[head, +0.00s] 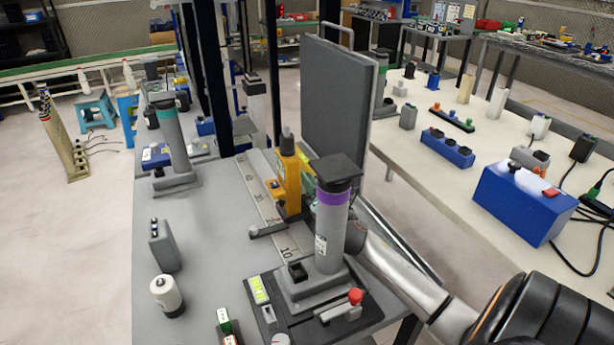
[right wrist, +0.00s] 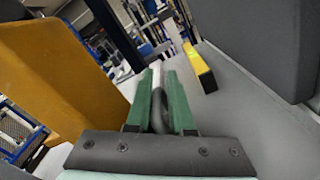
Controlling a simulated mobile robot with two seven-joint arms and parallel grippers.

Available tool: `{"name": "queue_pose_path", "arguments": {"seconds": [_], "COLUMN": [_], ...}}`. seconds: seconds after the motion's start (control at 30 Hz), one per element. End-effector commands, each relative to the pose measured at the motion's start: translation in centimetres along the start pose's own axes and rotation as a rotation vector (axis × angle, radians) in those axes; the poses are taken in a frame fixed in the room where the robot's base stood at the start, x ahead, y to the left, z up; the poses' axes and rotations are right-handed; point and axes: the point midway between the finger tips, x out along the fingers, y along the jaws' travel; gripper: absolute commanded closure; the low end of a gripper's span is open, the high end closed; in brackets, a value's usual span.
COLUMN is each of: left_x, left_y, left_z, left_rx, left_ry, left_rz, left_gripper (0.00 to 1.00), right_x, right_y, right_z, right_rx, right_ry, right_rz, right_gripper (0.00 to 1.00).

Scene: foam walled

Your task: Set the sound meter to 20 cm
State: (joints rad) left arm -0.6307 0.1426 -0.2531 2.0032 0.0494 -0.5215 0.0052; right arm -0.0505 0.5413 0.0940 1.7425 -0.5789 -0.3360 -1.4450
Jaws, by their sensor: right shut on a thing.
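The sound meter (head: 289,182) is an upright orange-yellow body with a dark tip, standing on a pale ruled scale (head: 264,205) that runs away from me. A "10" shows at the near end of the scale; the marks by the meter are too small to read surely. In the right wrist view an orange face (right wrist: 60,75), apparently the meter's body, fills the left. My right gripper (right wrist: 160,92) has its green fingers shut on a dark grey rounded handle (right wrist: 158,112) beside that face. In the head view the grey tube hides these fingers. My left gripper is not in view.
A grey tube with a purple band (head: 331,215) stands on a dark base close in front of the meter. A tall grey foam panel (head: 338,105) rises behind. Another grey tube (head: 173,140) stands at the far left.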

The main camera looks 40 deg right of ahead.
Motion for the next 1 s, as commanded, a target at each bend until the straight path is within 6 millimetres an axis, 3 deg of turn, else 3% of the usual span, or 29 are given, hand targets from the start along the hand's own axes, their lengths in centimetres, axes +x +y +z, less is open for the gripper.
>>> {"name": "queue_pose_path", "arguments": {"seconds": [0.07,0.1,0.3,0.67,1.0], "left_x": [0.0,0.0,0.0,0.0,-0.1], "left_y": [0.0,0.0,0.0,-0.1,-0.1], "left_z": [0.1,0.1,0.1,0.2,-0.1], "left_rx": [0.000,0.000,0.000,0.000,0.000], "left_ry": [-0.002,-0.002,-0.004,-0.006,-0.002], "left_rz": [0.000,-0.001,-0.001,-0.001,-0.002], "left_gripper": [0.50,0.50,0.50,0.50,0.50], "right_x": [0.0,0.0,0.0,-0.2,-4.3], "right_y": [0.8,0.8,0.6,0.3,0.3], "right_z": [-0.2,-0.2,-0.2,-0.1,-0.2], "right_rx": [0.007,0.007,0.005,0.001,0.002], "right_ry": [0.003,0.003,0.003,0.002,0.005], "right_rz": [0.021,0.021,0.017,0.009,0.009], "right_gripper": [1.00,0.79,0.58,0.58,0.58]}}
